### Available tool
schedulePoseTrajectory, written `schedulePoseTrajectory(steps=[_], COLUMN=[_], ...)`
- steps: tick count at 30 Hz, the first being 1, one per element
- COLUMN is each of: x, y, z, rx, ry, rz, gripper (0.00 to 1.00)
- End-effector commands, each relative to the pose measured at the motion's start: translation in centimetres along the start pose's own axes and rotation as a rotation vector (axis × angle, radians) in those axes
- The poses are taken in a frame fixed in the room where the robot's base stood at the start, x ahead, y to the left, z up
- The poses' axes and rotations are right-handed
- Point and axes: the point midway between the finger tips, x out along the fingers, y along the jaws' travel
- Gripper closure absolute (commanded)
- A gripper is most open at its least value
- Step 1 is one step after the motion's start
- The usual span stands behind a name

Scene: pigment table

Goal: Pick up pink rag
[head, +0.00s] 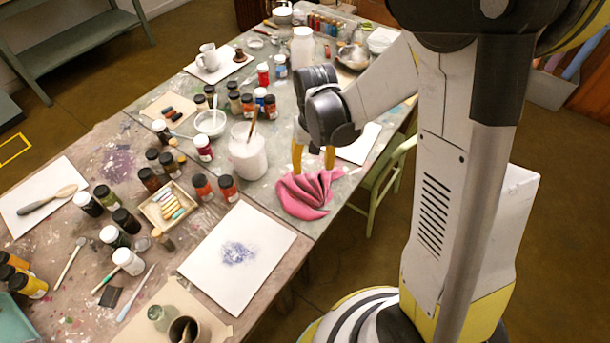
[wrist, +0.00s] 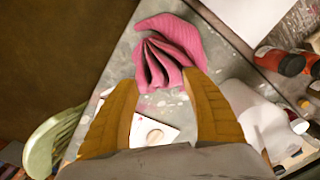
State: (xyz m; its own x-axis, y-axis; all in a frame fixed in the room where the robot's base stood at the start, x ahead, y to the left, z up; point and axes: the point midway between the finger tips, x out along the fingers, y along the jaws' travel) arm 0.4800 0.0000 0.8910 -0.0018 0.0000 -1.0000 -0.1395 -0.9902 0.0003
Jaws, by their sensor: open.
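The pink rag (head: 306,194) lies crumpled in folds on the table, near its right edge in the head view. It also shows in the wrist view (wrist: 172,48), just beyond my fingertips. My gripper (head: 313,152) points down over the table at the rag's far side in the head view. In the wrist view its two yellow fingers (wrist: 165,85) are apart, with the rag's near folds at and between the tips. Nothing is held. Whether the fingertips touch the rag, I cannot tell.
A white jar (head: 248,155) with a brush stands left of my gripper. A paper sheet (head: 238,255) with a blue smudge lies in front of the rag. Red-labelled bottles (head: 228,188) stand nearby. A green chair (head: 385,170) is by the table's right edge.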

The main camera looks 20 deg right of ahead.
Motion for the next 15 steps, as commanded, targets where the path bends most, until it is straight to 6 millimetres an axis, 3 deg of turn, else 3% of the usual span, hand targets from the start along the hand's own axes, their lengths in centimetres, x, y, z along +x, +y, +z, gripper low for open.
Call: schedulePoseTrajectory(steps=[4, 11, 15], x=[3.0, 5.0, 7.3], y=[0.0, 0.0, -0.1], z=[-0.1, -0.2, -0.4], rx=[0.000, 0.000, 0.000], ry=[0.001, 0.002, 0.002], rz=[0.000, 0.000, 0.000], gripper=[0.44, 0.44, 0.44])
